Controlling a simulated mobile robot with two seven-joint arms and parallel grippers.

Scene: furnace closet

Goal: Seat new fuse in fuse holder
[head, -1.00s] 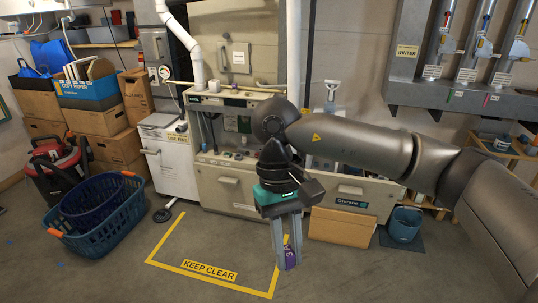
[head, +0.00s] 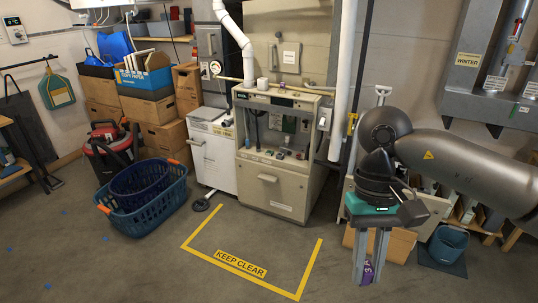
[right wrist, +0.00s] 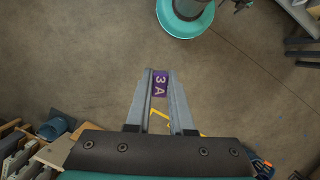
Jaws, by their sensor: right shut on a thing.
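My right gripper (head: 367,270) hangs pointing down in front of the furnace, at the right of the head view. It is shut on a small purple fuse (right wrist: 160,84) marked "3 A". The fuse sits between the fingertips in the right wrist view and also shows purple low in the head view. The beige furnace (head: 270,185) stands at the centre with its upper front compartment (head: 277,125) open. Small parts show inside it, but I cannot make out which is the fuse holder. The gripper is well apart from the furnace. My left gripper is out of view.
A yellow "KEEP CLEAR" floor marking (head: 240,264) lies before the furnace, with bare floor inside. Blue laundry baskets (head: 145,205), a red and black vacuum (head: 108,148) and cardboard boxes (head: 160,115) stand left. A blue bucket (head: 448,245) stands right.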

